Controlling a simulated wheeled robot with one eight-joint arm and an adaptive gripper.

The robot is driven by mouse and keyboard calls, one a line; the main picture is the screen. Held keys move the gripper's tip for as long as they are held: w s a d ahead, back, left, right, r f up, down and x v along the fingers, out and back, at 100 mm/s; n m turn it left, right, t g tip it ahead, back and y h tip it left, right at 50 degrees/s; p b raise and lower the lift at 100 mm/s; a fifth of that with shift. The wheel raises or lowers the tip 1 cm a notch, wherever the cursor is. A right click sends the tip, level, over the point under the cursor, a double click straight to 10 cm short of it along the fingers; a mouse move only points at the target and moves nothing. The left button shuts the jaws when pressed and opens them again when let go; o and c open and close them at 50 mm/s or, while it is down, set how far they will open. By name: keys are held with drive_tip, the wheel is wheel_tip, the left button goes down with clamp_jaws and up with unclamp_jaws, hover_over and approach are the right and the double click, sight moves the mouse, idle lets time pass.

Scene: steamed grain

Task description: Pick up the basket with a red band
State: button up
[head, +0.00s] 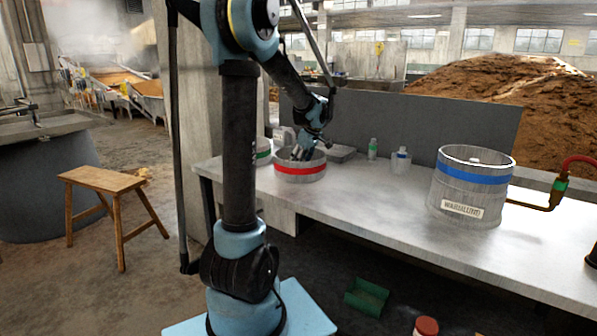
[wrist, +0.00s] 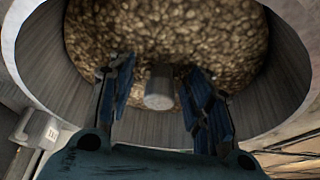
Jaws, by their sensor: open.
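The basket with a red band (head: 300,172) stands upright on the table, left of its middle, in the head view. It is a low, round, grey vessel. In the wrist view its inner wall (wrist: 285,85) curves around a bed of brown grain (wrist: 150,28). A short grey cylindrical peg (wrist: 159,88) stands in the middle of it. My gripper (wrist: 160,98) is open, with one blue finger on each side of the peg. The fingers appear apart from the peg. In the head view my gripper (head: 301,152) reaches down over the basket's opening.
A container with a green band (head: 263,154) stands close behind on the left. A large blue-banded container (head: 472,192) stands at the right, and small bottles (head: 373,149) stand between. The table (head: 370,195) is clear in front. A wooden stool (head: 103,180) stands on the floor at left.

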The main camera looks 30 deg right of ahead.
clamp_jaws()
idle(0.3)
